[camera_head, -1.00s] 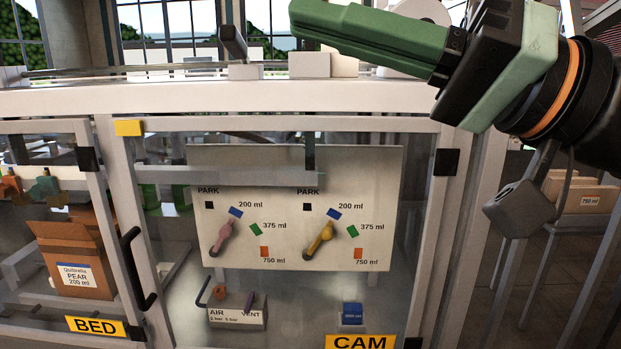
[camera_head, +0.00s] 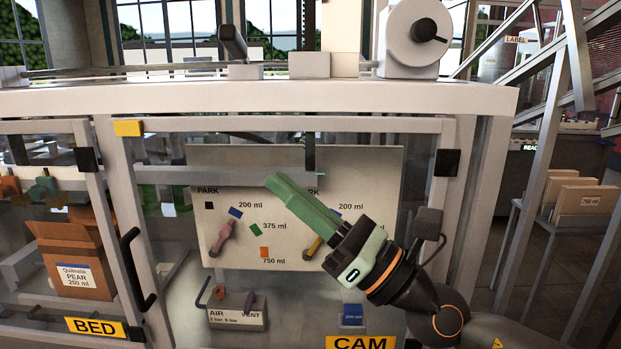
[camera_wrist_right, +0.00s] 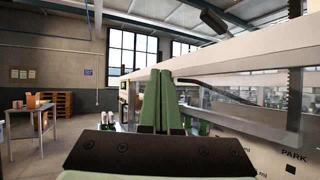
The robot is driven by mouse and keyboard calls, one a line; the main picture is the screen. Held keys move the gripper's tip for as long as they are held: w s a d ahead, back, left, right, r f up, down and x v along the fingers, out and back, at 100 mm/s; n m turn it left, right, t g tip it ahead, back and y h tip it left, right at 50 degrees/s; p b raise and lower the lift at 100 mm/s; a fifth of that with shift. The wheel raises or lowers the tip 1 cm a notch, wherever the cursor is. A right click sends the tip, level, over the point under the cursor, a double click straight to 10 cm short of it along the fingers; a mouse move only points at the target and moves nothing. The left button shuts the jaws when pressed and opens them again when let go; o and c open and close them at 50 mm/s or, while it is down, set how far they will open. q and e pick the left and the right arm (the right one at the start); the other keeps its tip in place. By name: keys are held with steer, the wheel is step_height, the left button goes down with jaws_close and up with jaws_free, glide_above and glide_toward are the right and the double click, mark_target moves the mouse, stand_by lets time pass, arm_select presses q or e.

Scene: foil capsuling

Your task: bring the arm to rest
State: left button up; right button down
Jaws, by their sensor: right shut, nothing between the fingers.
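My right gripper (camera_head: 275,183) has green fingers and is in front of the clear guard door of the machine, pointing up and to the left. It is shut and empty. It covers part of the right-hand dial on the white panel (camera_head: 300,160) behind the door. In the right wrist view the two green fingers (camera_wrist_right: 161,75) stand side by side, closed together, beside the machine's frame. My left gripper is not in view.
A pink lever (camera_head: 221,238) and a yellow lever (camera_head: 313,246) sit on the panel. A black door handle (camera_head: 135,265) sticks out at left. A white roll (camera_head: 418,38) stands on the machine top.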

steer(key=w+d+f+m+t+h, duration=0.25)
steer(key=f+m+h, duration=0.25)
steer(key=f+m, duration=0.5)
steer(key=w+d+f+m+t+h, duration=0.1)
steer(key=d+f+m+h, duration=0.3)
steer(key=f+m, duration=0.65)
steer(key=w+d+f+m+t+h, duration=0.1)
steer(key=d+f+m+t+h, duration=0.3)
steer(key=f+m, duration=0.65)
steer(key=s+d+f+m+g+h, duration=0.3)
steer(key=s+f+m, duration=0.4)
steer(key=s+f, duration=0.4)
steer(key=s+d+f+m+g+h, duration=0.3)
steer(key=s+d+f+m+g, duration=0.2)
steer(key=s+f, duration=0.6)
step_height(320, 180, down, 6)
steer(key=m+g, duration=0.1)
steer(key=m, duration=0.1)
steer(key=shift+d+m, duration=0.4)
steer(key=shift+w, duration=0.1)
